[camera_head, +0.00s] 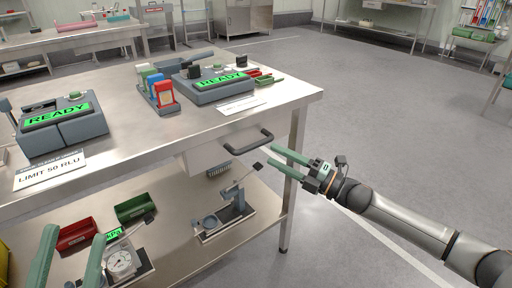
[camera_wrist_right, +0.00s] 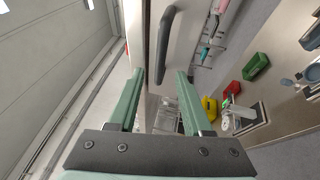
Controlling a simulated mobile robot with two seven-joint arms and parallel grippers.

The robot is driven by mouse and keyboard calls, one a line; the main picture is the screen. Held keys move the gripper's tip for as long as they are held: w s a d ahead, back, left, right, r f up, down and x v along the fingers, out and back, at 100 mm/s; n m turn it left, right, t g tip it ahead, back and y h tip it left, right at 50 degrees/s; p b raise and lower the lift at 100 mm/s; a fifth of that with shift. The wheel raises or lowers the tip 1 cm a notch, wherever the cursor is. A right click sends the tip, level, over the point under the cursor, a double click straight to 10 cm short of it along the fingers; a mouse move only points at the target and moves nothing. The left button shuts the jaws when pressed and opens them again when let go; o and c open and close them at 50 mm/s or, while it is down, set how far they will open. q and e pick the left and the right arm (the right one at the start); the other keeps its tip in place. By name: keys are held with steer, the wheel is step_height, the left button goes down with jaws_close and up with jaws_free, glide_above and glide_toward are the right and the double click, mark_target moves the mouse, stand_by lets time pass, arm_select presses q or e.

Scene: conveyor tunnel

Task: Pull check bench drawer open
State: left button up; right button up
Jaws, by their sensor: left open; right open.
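The check bench (camera_head: 285,92) is a steel table with a pale drawer (camera_head: 205,155) under its top. The drawer's dark bar handle (camera_head: 248,142) shows on the front, and I see no clear gap around the drawer. In the right wrist view the handle (camera_wrist_right: 168,45) is ahead of the fingertips, slightly right of centre. My right gripper (camera_head: 272,157) is open and empty, just right of the handle, pointing towards the bench. No contact with the handle is visible. My left gripper (camera_head: 74,235) is open at the bottom left; only its green fingers show.
Two units with green READY screens (camera_head: 222,84) and a rack of coloured blocks (camera_head: 160,95) stand on the bench top. The lower shelf (camera_head: 180,225) holds red and green bins (camera_head: 137,207), a gauge and a small stand. The floor right of the bench is clear.

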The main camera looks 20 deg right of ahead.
mark_target(256, 143)
steer(key=x, duration=0.7)
steer(key=shift+w+b, duration=0.1)
steer(key=shift+b, duration=0.3)
jaws_close()
stand_by(1.0)
